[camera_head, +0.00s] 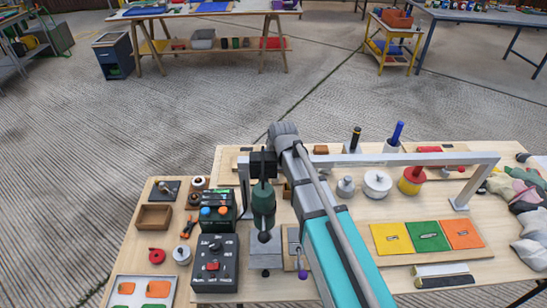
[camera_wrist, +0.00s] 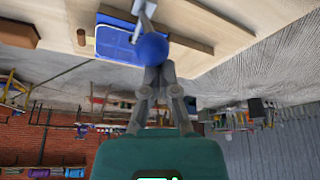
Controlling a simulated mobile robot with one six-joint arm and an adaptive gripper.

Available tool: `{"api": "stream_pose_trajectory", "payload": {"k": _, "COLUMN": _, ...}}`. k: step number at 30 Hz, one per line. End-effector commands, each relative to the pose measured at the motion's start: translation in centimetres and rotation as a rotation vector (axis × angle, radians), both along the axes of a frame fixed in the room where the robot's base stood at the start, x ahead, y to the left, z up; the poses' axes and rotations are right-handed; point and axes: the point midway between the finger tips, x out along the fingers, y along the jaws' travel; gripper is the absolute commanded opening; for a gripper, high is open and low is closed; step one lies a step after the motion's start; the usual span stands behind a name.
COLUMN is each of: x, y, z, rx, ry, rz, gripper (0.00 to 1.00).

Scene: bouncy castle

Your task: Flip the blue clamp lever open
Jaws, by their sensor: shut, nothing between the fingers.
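In the wrist view, a blue ball knob (camera_wrist: 152,48) sits on a grey rod (camera_wrist: 140,14), apparently the clamp lever. A flat blue plate (camera_wrist: 112,43) lies behind it. My gripper (camera_wrist: 152,70) is shut and empty, its fingertips right at the knob's edge; I cannot tell whether they touch. In the head view my dark green gripper (camera_head: 264,237) points down over a grey plate (camera_head: 265,261), between the control box and my arm. I cannot make out the blue knob there. A small purple knob (camera_head: 302,274) shows to the right.
A black control box (camera_head: 216,262) stands close left of my gripper. A grey metal frame (camera_head: 400,159) spans the back of the wooden table. Coloured panels (camera_head: 427,236) lie right of my arm. A wooden tray (camera_head: 154,217) and small parts lie at the left.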

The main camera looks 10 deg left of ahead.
Motion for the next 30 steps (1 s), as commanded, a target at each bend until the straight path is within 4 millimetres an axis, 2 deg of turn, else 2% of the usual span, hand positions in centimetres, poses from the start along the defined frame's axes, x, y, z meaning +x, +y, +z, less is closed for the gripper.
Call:
{"api": "stream_pose_trajectory", "payload": {"k": 7, "x": -0.56, "y": -0.16, "z": -0.17, "rx": 0.0, "ry": 0.0, "rz": -0.001, "gripper": 0.0}}
{"api": "stream_pose_trajectory", "payload": {"k": 26, "x": -0.52, "y": -0.21, "z": -0.16, "rx": 0.0, "ry": 0.0, "rz": -0.001, "gripper": 0.0}}
{"api": "stream_pose_trajectory", "payload": {"k": 30, "x": 0.18, "y": -0.68, "z": 0.13, "rx": 0.002, "ry": 0.001, "rz": -0.021, "gripper": 0.0}}
